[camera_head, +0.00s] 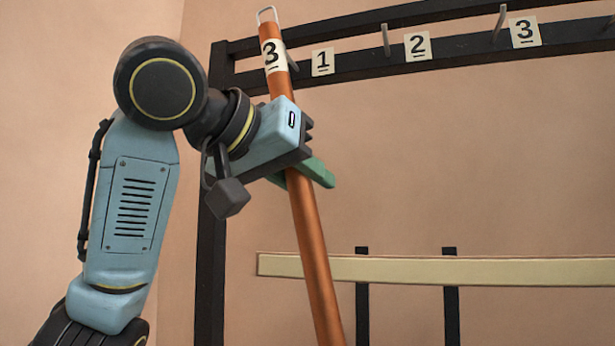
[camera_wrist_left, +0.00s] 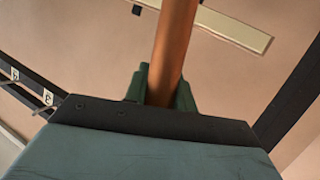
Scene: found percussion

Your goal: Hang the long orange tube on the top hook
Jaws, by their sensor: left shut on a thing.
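The long orange tube (camera_head: 311,246) carries a label "3" and a wire loop (camera_head: 267,14) at its upper end. My left gripper (camera_head: 303,176) is shut on the tube below the label. The tube is tilted, its top leaning left, and its lower end is out of frame. The tube also shows between the green fingers in the left wrist view (camera_wrist_left: 173,52). Metal hooks stand on the dark rack, by labels "1" (camera_head: 322,62), "2" (camera_head: 417,46) and "3" (camera_head: 525,32). The tube's upper part overlaps the hook by label "1"; the depth between them is unclear. My right gripper is not in view.
The black rack (camera_head: 212,220) has a left post and two upper rails. A pale horizontal bar (camera_head: 430,270) crosses lower down, with dark uprights (camera_head: 451,305) at it. The hooks by labels "2" and "3" look empty.

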